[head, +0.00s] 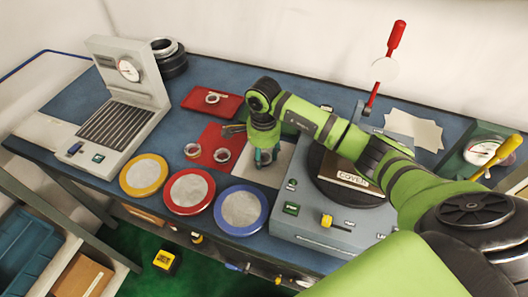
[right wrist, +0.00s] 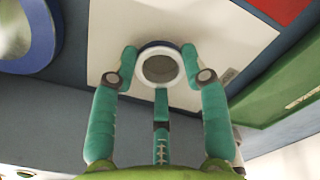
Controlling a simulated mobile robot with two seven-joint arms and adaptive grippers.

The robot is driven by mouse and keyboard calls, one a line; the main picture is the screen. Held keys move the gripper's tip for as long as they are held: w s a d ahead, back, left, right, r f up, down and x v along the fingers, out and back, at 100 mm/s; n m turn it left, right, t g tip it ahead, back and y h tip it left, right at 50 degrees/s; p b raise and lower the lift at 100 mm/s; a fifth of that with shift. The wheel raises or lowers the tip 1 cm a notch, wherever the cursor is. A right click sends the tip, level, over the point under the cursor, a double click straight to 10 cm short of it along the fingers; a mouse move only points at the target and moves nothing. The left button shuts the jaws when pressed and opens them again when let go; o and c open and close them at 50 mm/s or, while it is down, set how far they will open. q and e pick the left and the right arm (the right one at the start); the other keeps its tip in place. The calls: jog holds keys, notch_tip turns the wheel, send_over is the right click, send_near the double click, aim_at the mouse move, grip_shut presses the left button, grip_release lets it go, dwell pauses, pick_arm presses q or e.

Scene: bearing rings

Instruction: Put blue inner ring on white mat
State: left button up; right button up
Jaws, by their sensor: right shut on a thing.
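A small ring with a pale rim and a blue edge (right wrist: 160,49) sits between the fingertips of my right gripper (right wrist: 159,65) in the right wrist view. The gripper is shut on it. The white mat (right wrist: 107,35) lies behind the ring in that view. In the head view my right gripper (head: 263,157) points down over the white mat (head: 272,176), and its fingers hide the ring. I cannot tell whether the ring touches the mat. My left gripper is not in view.
Two rings (head: 192,150) (head: 221,155) lie on a red mat (head: 213,136). A red tray (head: 228,104) holds another ring. Yellow (head: 143,174), red (head: 189,190) and blue-rimmed (head: 240,210) round dishes line the front. A grey machine (head: 315,225) stands close right of the white mat.

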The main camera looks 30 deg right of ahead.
jog(key=shift+f, duration=0.1)
jog(key=shift+f, duration=0.15)
jog(key=o, duration=1.3)
jog(key=shift+w+r, duration=0.1)
jog(key=shift+r, duration=0.3)
notch_tip(320, 180, up, 12)
jog(key=b, duration=0.3)
jog(key=shift+f, duration=0.2)
